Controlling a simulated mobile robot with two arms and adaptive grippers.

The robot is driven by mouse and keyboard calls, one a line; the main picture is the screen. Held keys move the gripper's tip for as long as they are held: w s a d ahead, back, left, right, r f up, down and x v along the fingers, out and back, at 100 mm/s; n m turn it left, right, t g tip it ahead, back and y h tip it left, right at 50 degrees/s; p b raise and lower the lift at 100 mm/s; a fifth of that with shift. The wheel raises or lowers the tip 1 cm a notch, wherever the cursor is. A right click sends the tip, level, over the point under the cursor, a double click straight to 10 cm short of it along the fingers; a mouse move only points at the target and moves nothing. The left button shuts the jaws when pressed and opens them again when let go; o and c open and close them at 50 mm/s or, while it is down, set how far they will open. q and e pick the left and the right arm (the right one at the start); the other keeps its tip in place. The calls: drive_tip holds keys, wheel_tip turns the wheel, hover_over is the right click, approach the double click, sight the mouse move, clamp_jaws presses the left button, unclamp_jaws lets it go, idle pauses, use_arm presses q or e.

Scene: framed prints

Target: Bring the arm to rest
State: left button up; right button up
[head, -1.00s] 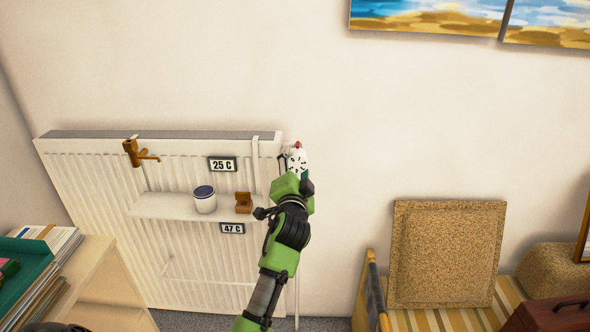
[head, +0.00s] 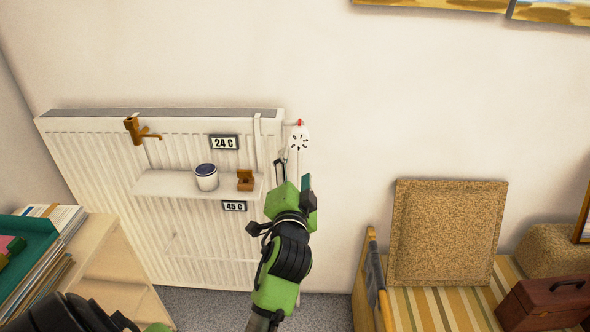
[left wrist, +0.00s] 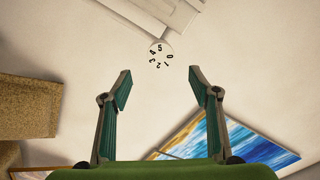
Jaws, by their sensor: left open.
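My left arm reaches up from the bottom of the head view. My left gripper (head: 293,174) is open and empty, just below the white radiator valve knob (head: 298,138), which has dark marks and a red tip. In the left wrist view, the two fingers of the left gripper (left wrist: 159,80) stand wide apart. The numbered dial of the knob (left wrist: 161,54) lies beyond the fingertips with a gap, apart from both fingers. My right gripper is not in view.
The radiator (head: 80,150) carries a shelf (head: 160,185) with a tin (head: 206,178) and a small brown box (head: 245,181). Displays read 24 C (head: 224,142) and 45 C (head: 234,206). A wooden shelf unit (head: 115,265) stands left, a striped bench (head: 440,305) right. Wall between is clear.

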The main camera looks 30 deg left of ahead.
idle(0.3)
use_arm(q)
drive_tip(key=d+f+m+g+h, duration=0.15)
drive_tip(key=d+f, duration=0.25)
drive_tip(key=f, duration=0.7)
drive_tip(key=d+f+g+h, duration=0.1)
drive_tip(key=d+f+h, duration=0.2)
drive_tip(key=f, duration=0.8)
drive_tip(key=d+f+m+g+h, duration=0.1)
drive_tip(key=d+f+h, duration=0.25)
drive_tip(key=f, duration=0.75)
drive_tip(key=s+d+f+n+g, duration=0.1)
drive_tip(key=s+d+f+g, duration=0.1)
drive_tip(key=s+f, duration=0.55)
drive_tip(key=s+d+f+g, duration=0.2)
drive_tip(key=s+f, duration=0.3)
drive_tip(key=f, duration=0.6)
drive_tip(key=s+f+n+g, duration=0.1)
drive_tip(key=s+f, duration=0.5)
drive_tip(key=s, duration=0.6)
drive_tip(key=s+a+f+n+g+h, duration=0.1)
drive_tip(key=s+f+g, duration=0.2)
drive_tip(key=s, duration=0.9)
drive_tip(key=s+a+f+n+g, duration=0.1)
drive_tip(key=s+f+g, duration=0.1)
drive_tip(key=s+f, duration=0.7)
drive_tip(key=s, duration=0.3)
drive_tip(key=shift+s+g+h, duration=0.2)
drive_tip(key=shift+g+h, duration=0.1)
drive_tip(key=shift+g, duration=0.05)
